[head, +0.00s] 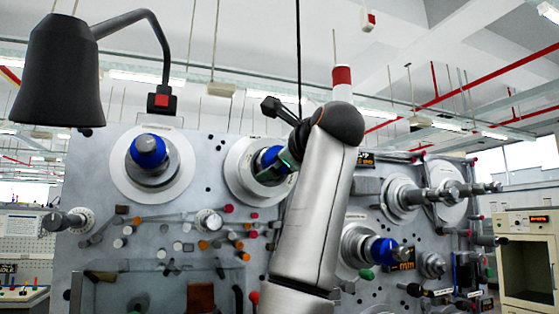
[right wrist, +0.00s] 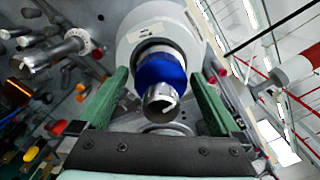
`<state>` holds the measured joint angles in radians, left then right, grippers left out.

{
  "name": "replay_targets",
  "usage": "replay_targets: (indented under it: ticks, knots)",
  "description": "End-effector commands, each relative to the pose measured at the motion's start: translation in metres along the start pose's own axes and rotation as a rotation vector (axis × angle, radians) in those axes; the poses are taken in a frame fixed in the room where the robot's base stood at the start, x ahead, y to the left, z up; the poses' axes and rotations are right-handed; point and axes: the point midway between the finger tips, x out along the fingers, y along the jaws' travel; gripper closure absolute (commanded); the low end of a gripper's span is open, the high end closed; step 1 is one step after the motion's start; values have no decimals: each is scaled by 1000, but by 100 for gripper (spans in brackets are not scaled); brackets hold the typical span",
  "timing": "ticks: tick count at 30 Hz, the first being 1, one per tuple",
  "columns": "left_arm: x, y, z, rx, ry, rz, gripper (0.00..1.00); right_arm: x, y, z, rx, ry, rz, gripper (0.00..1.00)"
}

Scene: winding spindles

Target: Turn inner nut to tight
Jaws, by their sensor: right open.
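Several spindles with blue nuts stand out from a grey machine panel. My right gripper (head: 285,162) is at the upper middle spindle, partly hidden by my right arm. Its blue nut (head: 267,157) shows just left of the green fingers. In the right wrist view, the open fingers (right wrist: 157,82) stand on either side of this blue nut (right wrist: 160,69), with gaps at both sides. The spindle's bare metal end (right wrist: 160,99) points toward the camera between the fingers. I cannot tell how tight the nut is. My left gripper is not in view.
Another blue-nut spindle (head: 148,151) is at the upper left and one (head: 382,250) at the lower right. Bare metal spindles (head: 408,197) are at the right. Small pegs and knobs cover the middle of the panel (head: 100,180). A black lamp-like shade (head: 57,72) hangs at the upper left.

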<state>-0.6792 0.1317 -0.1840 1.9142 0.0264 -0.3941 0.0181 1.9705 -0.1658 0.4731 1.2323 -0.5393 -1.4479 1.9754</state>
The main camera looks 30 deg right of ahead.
Motion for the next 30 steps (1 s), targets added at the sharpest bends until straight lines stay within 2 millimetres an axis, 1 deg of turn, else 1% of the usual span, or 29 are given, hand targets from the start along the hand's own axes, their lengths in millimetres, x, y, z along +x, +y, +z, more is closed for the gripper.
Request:
replay_targets:
  ticks: [5,8,11,18,21,25,30]
  knots:
    - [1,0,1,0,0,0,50,-3,0,0,-1,-2,-2,0]
    - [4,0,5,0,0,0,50,-13,0,0,-1,-5,-5,0]
    - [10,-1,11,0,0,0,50,-30,1,-1,0,-5,-5,0]
    - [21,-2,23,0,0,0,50,-84,1,-1,0,-5,-5,0]
    - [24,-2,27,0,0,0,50,-102,1,-1,1,-3,-4,0]
    - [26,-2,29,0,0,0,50,-117,1,0,-1,-2,-1,0]
    - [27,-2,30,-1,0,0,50,-125,0,0,-1,0,-1,0]
